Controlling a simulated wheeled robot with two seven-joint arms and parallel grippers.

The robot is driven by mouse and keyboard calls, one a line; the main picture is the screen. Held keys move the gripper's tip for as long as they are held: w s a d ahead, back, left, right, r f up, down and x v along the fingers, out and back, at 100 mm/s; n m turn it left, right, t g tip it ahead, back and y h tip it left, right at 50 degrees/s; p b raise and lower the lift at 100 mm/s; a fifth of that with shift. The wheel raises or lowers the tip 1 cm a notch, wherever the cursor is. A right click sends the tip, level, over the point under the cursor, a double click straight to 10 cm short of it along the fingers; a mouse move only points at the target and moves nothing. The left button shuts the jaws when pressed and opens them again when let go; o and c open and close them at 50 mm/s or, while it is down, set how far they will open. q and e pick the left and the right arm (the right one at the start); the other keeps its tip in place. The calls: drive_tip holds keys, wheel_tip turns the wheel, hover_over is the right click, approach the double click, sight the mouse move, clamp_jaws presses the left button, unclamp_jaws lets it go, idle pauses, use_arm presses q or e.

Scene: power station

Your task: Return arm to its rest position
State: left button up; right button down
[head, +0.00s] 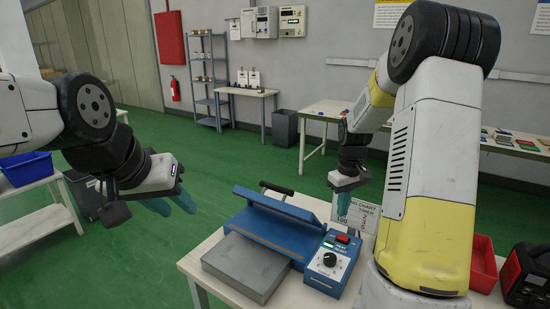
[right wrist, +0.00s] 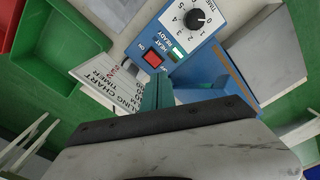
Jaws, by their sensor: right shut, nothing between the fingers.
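My right arm comes down on the right of the head view. Its gripper (head: 343,204) is shut and empty, pointing down just behind the control box of a blue heat sealer (head: 262,222). In the right wrist view the shut teal fingers (right wrist: 158,92) show beside the sealer's red switch and over a printed chart (right wrist: 115,78). The sealer's lid is raised, with a black handle at the back. My left gripper (head: 172,203) hangs empty at the left, clear of the table, its two teal fingers apart.
The sealer stands on a white table (head: 205,262) with a grey plate (head: 246,266) at its front. A red bin (head: 484,263) and a black device (head: 528,275) are at the right. A blue bin (head: 26,168) stands on a side table. Green floor (head: 235,165) is open behind.

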drive_tip(key=s+a+r+m+t, duration=0.1)
drive_tip(key=s+a+r, duration=0.25)
drive_tip(key=r, duration=0.35)
drive_tip(key=s+a+r+m+t, duration=0.1)
drive_tip(key=s+a+r+t, duration=0.15)
drive_tip(key=s+r, duration=0.35)
drive_tip(key=s+a+r+m+t+y, duration=0.1)
drive_tip(key=s+a+r, duration=0.2)
drive_tip(key=s, duration=0.3)
drive_tip(key=s+a+r+t+y, duration=0.1)
drive_tip(key=s+a+r, duration=0.2)
drive_tip(key=s, duration=0.4)
drive_tip(key=shift+m, duration=0.4)
drive_tip(key=shift+w+d, duration=0.1)
drive_tip(key=w+d+f+n+g, duration=0.2)
drive_tip(key=w+d+f+n, duration=0.2)
drive_tip(key=w+n, duration=0.3)
drive_tip(key=w+d+f+n+g+h, duration=0.1)
drive_tip(key=w+d+f+n, duration=0.3)
drive_tip(key=w+n, duration=0.4)
drive_tip(key=w+d+f+n+g+h, duration=0.1)
drive_tip(key=w+d+f+n+g, duration=0.2)
drive_tip(key=n, duration=1)
drive_tip(key=w+d+f, duration=0.1)
drive_tip(key=w+f, duration=0.2)
drive_tip(key=w, duration=0.2)
drive_tip(key=shift+d, duration=0.4)
drive_tip(key=shift+d, duration=0.1)
